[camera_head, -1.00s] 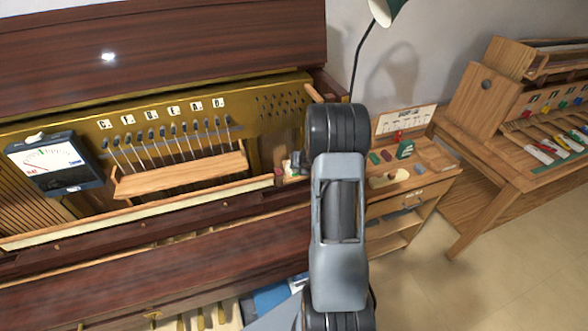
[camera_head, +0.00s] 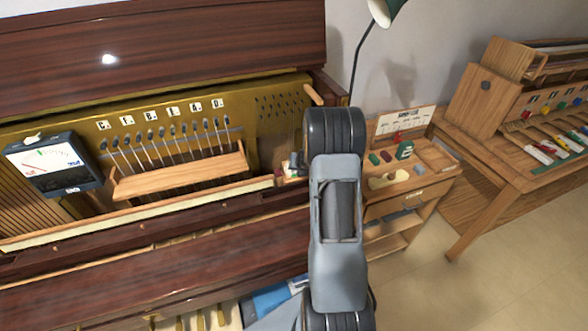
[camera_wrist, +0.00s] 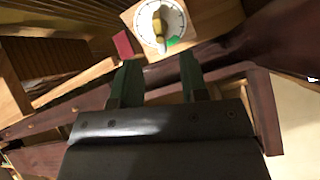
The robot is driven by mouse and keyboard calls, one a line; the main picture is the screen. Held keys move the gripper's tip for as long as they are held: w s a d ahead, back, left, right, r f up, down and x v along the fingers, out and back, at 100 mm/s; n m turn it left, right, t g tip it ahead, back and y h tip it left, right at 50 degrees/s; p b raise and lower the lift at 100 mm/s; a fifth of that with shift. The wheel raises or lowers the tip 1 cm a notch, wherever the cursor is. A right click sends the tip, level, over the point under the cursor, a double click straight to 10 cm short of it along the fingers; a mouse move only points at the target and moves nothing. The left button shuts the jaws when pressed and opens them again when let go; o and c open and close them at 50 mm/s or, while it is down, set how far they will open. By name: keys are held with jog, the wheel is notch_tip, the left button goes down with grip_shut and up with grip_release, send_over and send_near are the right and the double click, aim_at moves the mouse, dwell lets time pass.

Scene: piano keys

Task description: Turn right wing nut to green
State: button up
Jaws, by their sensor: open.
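In the wrist view, a round white dial (camera_wrist: 176,14) with tick marks sits on a light wooden block. A yellow wing nut (camera_wrist: 158,27) is at its middle, lying roughly up and down in the picture. A green mark (camera_wrist: 173,41) is at the dial's lower right edge. My gripper (camera_wrist: 159,61) has two green fingers, spread apart and empty. Its fingertips are just below the dial in the picture, apart from the wing nut. In the head view my arm hides the gripper and most of the dial's place.
A red block (camera_wrist: 123,44) lies left of the dial in the wrist view. In the head view, the open piano holds a meter (camera_head: 52,163) and a wooden rail (camera_head: 180,175). A small wooden cabinet (camera_head: 410,185) and a workbench (camera_head: 500,165) stand to the right.

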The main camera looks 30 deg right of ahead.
jog(key=shift+w+f, duration=0.1)
jog(key=shift+f, duration=0.05)
jog(key=shift+b+x, duration=0.45)
jog(key=shift+x, duration=3.15)
jog(key=shift+s+a+r, duration=0.1)
jog(key=shift+s+r, duration=0.25)
jog(key=shift+r, duration=0.1)
jog(key=shift+c, duration=0.2)
jog(key=c, duration=0.7)
jog(key=shift+o, duration=0.2)
jog(key=shift+n+b, duration=0.3)
jog(key=shift+n, duration=0.2)
